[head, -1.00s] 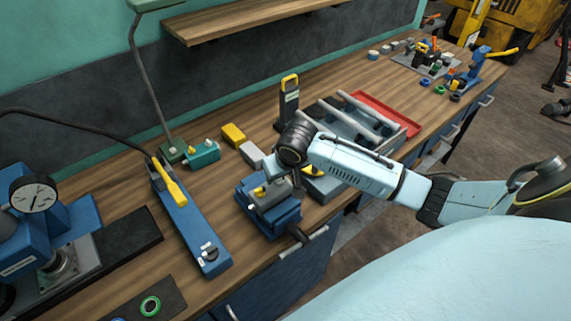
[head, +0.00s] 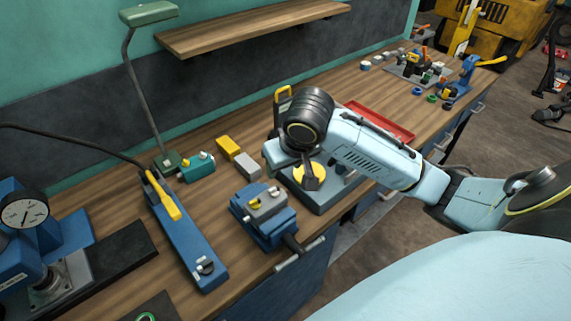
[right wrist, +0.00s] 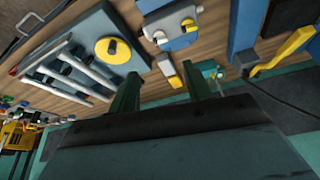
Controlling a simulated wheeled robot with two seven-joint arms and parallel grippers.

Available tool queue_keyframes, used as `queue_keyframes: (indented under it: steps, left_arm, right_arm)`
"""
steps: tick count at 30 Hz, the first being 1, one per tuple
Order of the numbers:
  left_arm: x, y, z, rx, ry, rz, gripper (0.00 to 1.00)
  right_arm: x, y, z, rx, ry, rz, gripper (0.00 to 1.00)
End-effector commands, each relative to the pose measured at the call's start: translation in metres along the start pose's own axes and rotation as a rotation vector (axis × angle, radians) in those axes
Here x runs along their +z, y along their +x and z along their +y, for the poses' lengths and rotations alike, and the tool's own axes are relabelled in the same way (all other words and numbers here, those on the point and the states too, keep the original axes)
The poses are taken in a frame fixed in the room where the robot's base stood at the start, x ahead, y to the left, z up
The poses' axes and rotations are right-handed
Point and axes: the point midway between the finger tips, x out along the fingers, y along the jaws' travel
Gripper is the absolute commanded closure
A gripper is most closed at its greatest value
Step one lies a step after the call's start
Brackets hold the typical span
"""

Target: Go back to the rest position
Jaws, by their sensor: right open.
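My right arm comes in from the right in the head view. Its gripper (head: 310,170) hangs above the bench, over the grey-blue fixture with a yellow disc (head: 325,194), and partly hides it. In the right wrist view two dark green fingers (right wrist: 161,88) stand apart with nothing between them, so the gripper is open and empty. The blue vise (head: 266,229) holds a grey block with a yellow part (head: 265,202) and is left of the gripper, clear of it. My left gripper is not in view.
The bench carries a blue bar tool with a yellow lever (head: 190,235), a yellow block (head: 228,147), a grey block (head: 247,165), a teal box (head: 197,168), a green lamp (head: 148,14) and a red tray (head: 385,123). A shelf (head: 250,32) overhangs the back.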

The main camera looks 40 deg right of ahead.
Motion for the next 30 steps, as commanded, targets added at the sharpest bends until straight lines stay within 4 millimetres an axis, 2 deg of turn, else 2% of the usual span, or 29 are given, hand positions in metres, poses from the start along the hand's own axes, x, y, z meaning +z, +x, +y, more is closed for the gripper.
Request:
queue_keyframes:
  steps: [9, 13, 17, 21, 24, 30]
  left_arm:
    - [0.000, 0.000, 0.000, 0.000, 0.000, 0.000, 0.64]
    - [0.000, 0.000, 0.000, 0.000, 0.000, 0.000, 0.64]
    - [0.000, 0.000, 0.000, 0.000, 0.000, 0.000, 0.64]
    - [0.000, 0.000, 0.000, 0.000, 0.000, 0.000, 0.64]
    - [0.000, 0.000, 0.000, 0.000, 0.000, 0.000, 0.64]
    - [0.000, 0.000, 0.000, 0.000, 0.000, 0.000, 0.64]
  right_arm:
    - [0.001, 0.001, 0.000, -0.001, -0.001, -0.001, 0.50]
    - [0.014, 0.007, -0.009, -0.021, -0.028, -0.009, 0.50]
    - [0.052, 0.022, -0.031, -0.071, -0.097, -0.019, 0.50]
    - [0.107, 0.033, -0.053, -0.122, -0.172, -0.023, 0.50]
    - [0.141, 0.035, -0.059, -0.133, -0.206, -0.025, 0.50]
    - [0.190, 0.031, -0.056, -0.116, -0.242, -0.041, 0.50]
